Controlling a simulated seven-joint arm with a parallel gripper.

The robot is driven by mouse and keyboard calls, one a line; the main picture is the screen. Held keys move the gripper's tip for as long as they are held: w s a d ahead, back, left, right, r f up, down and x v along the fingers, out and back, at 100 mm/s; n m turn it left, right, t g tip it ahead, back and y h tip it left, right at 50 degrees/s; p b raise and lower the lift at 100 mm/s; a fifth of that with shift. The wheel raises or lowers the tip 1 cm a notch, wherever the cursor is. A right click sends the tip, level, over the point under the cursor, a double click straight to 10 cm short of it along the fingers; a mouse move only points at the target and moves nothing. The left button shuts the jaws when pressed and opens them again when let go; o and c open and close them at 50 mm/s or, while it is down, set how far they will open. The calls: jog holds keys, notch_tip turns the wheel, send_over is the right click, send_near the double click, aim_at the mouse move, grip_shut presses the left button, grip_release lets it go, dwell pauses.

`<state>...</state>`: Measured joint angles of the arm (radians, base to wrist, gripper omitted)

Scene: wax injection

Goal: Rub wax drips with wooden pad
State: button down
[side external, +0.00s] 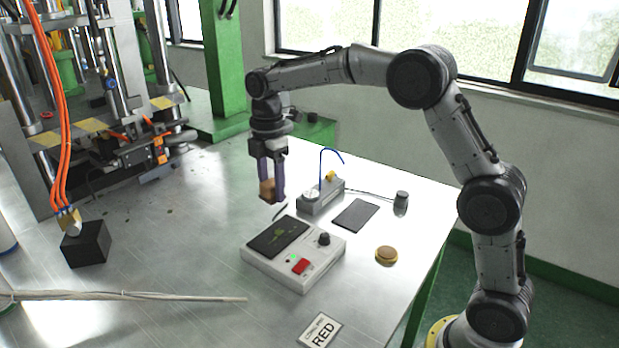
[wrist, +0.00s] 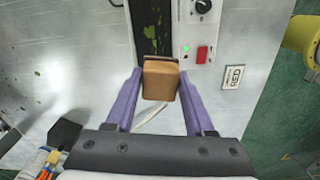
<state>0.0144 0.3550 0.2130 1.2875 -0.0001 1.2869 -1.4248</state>
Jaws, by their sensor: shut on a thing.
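The wooden pad (side external: 266,189) is a small brown block between the purple fingers of my gripper (side external: 273,198). My gripper is shut on it and holds it in the air above the table. In the wrist view the pad (wrist: 160,82) sits between the fingertips (wrist: 160,74). Green wax drips (wrist: 150,36) lie on the black plate (wrist: 138,15) of the white device, just beyond the pad. The pad is apart from the plate in the side view.
The white device (side external: 318,270) has a black knob (side external: 323,239), a green light and a red switch (side external: 300,266). A grey unit with a blue wire (side external: 321,200), a dark flat pad (side external: 355,214), a round wooden-topped item (side external: 386,255) and a RED card (side external: 320,331) lie nearby.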

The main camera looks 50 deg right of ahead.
aim_at(263, 196)
jog(key=f, duration=0.1)
jog(key=w+a+f, duration=0.1)
jog(key=f, duration=0.3)
jog(key=shift+w+a+f, duration=0.2)
jog(key=shift+w+a, duration=0.05)
jog(key=shift+f, duration=3.2)
jog(key=shift+d+f, duration=0.55)
jog(key=shift+d, duration=3.8)
jog(key=shift+a, duration=4.2)
jog(key=shift+a+r, duration=0.2)
jog(key=shift+d+r, duration=0.1)
jog(key=shift+r, duration=3.8)
